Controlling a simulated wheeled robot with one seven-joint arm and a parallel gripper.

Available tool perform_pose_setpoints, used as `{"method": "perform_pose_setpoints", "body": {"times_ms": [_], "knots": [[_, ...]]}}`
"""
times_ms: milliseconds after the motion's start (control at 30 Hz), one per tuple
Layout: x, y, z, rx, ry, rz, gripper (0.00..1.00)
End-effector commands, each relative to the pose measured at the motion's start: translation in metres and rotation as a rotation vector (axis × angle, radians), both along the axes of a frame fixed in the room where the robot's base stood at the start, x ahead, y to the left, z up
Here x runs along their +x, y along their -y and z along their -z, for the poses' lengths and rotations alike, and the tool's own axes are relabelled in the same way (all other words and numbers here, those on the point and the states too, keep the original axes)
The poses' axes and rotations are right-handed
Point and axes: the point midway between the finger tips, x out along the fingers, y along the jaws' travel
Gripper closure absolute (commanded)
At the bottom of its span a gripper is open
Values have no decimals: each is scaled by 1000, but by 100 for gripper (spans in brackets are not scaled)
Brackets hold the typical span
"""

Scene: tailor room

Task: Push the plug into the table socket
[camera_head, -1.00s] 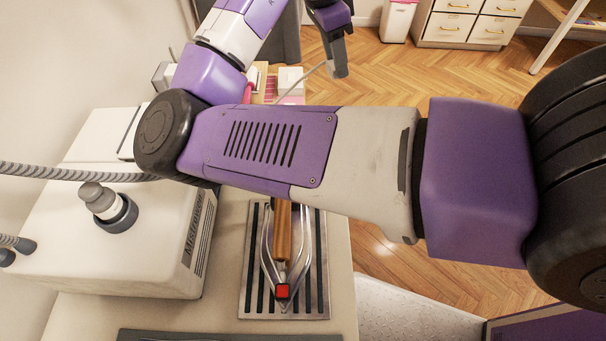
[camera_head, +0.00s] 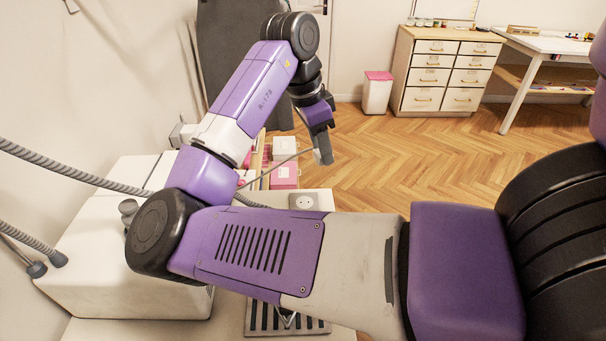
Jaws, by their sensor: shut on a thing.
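My gripper (camera_head: 322,150) is in the upper middle of the head view, pointing down, beyond my large purple arm link. It is shut on the plug. The plug itself is mostly hidden between the dark fingers and cannot be made out clearly. A thin grey cable (camera_head: 285,163) runs from the gripper down to the left. The table socket (camera_head: 304,201) is a pale square plate with a round outlet on the table's far right part. The gripper appears above and beyond it, apart from it; the exact height cannot be told.
A white steam machine (camera_head: 110,285) with grey hoses stands at left. A slatted metal rest (camera_head: 262,318) lies at the front, partly behind my arm. Pink and white boxes (camera_head: 285,176) are near the socket. Open wood floor (camera_head: 420,150) lies right; a drawer cabinet (camera_head: 447,75) is behind.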

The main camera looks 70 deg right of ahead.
Motion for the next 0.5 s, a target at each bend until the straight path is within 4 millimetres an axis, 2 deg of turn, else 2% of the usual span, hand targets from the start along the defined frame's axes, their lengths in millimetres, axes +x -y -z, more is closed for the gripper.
{"method": "perform_pose_setpoints", "body": {"times_ms": [67,233,400,500], "knots": [[8,8,6,-3,-11,24,100],[32,27,46,-11,-19,132,100],[48,32,92,-2,-8,240,100],[52,32,109,2,-1,280,100]]}}
